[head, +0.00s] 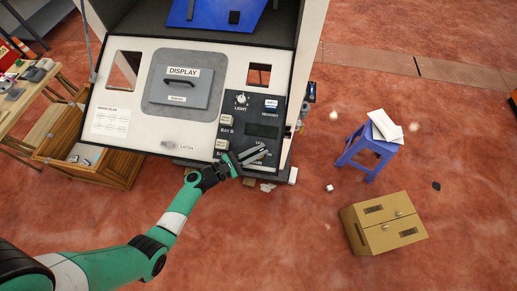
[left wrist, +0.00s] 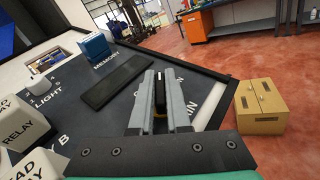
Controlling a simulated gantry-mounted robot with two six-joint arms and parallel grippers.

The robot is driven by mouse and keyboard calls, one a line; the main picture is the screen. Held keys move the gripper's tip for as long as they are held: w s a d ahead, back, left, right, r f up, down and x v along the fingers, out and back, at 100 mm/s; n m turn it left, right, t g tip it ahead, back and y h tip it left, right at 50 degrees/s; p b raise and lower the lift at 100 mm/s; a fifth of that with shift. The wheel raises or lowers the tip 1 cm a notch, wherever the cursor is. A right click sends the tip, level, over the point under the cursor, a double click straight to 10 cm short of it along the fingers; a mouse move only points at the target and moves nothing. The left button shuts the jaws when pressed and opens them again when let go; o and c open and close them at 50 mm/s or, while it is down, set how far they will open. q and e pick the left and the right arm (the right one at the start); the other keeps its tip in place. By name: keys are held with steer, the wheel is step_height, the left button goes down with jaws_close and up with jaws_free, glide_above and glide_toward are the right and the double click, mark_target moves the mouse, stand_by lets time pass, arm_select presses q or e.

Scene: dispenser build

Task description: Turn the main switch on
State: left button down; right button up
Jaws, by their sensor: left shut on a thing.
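The main switch shows in the left wrist view as a dark lever (left wrist: 159,92) between the fingers of my left gripper (left wrist: 160,98). A little yellow shows at its base. The fingers are shut on the lever and hide most of the switch; its position cannot be told. The partly covered MAIN label lies to the right of the fingers. In the head view my left gripper (head: 253,154) reaches the lower right corner of the dark control panel (head: 263,115) from the lower left. My right gripper is in neither view.
Beside the switch are relay blocks (left wrist: 20,125), a dark slot plate (left wrist: 115,81), a blue memory block (left wrist: 95,46) and a light knob (head: 241,99). The display cover (head: 180,93) is further left. A blue stool (head: 368,150) and a cardboard box (head: 383,224) stand on the floor at right.

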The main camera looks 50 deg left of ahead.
arm_select(q)
steer(key=c, duration=0.9)
jaws_free()
